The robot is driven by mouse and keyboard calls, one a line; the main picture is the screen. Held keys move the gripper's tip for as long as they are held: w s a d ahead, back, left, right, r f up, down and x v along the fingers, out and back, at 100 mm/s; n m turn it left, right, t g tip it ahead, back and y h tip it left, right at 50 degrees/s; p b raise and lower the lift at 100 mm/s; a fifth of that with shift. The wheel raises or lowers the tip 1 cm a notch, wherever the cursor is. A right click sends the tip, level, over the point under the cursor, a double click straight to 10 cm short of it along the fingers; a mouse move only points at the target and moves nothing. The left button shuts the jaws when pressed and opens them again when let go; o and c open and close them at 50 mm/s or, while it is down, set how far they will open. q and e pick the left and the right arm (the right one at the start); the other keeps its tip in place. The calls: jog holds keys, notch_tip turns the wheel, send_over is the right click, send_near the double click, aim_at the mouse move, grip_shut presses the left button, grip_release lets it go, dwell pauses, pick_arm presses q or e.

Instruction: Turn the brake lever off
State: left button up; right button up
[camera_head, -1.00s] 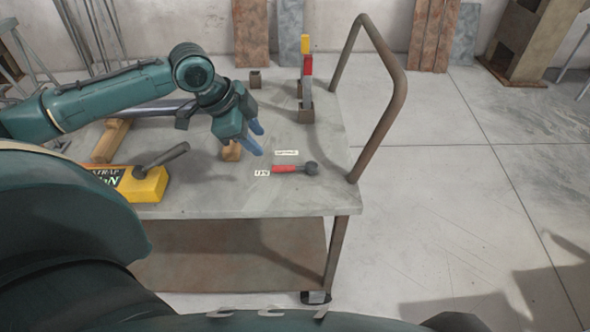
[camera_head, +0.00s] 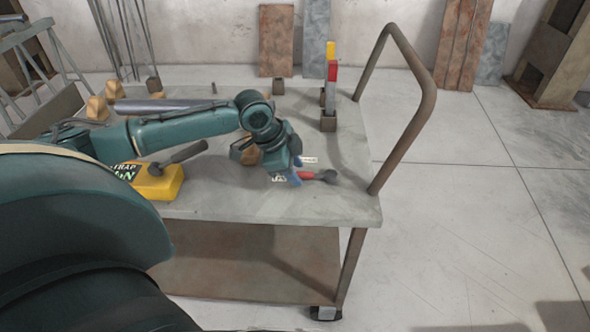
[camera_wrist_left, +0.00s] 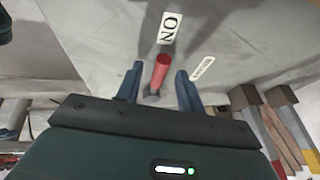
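The brake lever (camera_head: 310,175) has a short red handle and a dark round pivot on the cart top, near the right front corner. Its red handle (camera_wrist_left: 162,70) also shows in the left wrist view, between my finger tips in the picture. My left gripper (camera_head: 296,176) is open, its blue fingers at the handle's left end and partly covering it. In the left wrist view the fingers (camera_wrist_left: 158,76) are apart, one each side of the lever; contact cannot be told. One white label (camera_wrist_left: 168,27) reads ON; another label (camera_wrist_left: 203,68) is too small to read. My right gripper is not in view.
A yellow strap box (camera_head: 158,183) with a dark bar stands on the cart's left. A small post with red and yellow blocks (camera_head: 331,72) stands behind the lever. A brown rail (camera_head: 405,140) rises at the cart's right end. The cart top's front edge (camera_head: 270,217) is clear.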

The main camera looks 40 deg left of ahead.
pick_arm(q)
jog(key=shift+c, duration=0.5)
grip_shut()
